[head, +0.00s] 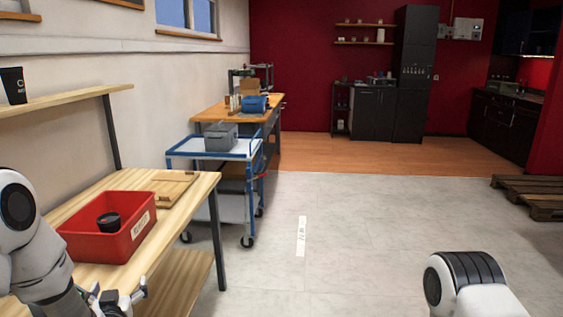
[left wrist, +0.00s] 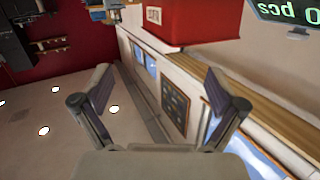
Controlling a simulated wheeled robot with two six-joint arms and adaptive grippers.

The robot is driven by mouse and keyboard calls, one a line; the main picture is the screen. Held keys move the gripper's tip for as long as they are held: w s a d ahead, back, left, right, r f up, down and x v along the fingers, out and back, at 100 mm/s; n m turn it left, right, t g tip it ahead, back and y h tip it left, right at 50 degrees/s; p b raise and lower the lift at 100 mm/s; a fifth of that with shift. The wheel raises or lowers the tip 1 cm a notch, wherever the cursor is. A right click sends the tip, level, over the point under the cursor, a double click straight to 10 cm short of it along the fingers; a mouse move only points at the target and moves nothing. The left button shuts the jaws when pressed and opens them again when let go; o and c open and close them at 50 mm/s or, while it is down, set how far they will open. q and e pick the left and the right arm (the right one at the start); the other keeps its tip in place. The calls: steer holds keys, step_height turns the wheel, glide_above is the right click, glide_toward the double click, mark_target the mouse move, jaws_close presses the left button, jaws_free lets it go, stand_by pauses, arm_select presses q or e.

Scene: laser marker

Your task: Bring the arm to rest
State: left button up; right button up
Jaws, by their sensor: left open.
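My left arm comes in at the left edge of the head view. Its gripper (head: 120,299) is low at the front edge of the wooden table (head: 170,240), below the red bin (head: 98,243). In the left wrist view the two fingers (left wrist: 158,76) are spread apart with nothing between them. That view looks upside down, with the red bin (left wrist: 192,20) at its top. A dark round cup (head: 108,221) is in the bin. Part of my right arm shows at the lower right of the head view; its gripper is out of sight.
A wooden board (head: 168,188) lies behind the bin. A black cup (head: 14,86) stands on the wall shelf (head: 60,100). A blue trolley (head: 216,148) with a grey box (head: 220,136) stands beyond the table. The floor (head: 350,225) right of the table is clear; pallets (head: 535,195) lie far right.

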arm_select(q)
steer(key=s+d+f+m+g+h+p, duration=0.2)
steer(key=s+d+f+g, duration=0.2)
steer(key=s+f, duration=0.5)
steer(key=s+d+f+m+g+h+p, duration=0.1)
steer(key=s+d+f+g+h+p, duration=0.2)
steer(key=s+f, duration=0.55)
steer(key=s+d+f+g, duration=0.2)
steer(key=s+g, duration=0.1)
steer(key=s, duration=0.5)
steer(key=s+d+f+g, duration=0.2)
steer(key=s+g, duration=0.2)
steer(key=s, duration=0.4)
steer(key=shift+s+d+f+g+h, duration=0.3)
steer(key=shift+s+d+f, duration=0.05)
steer(key=shift+d, duration=0.05)
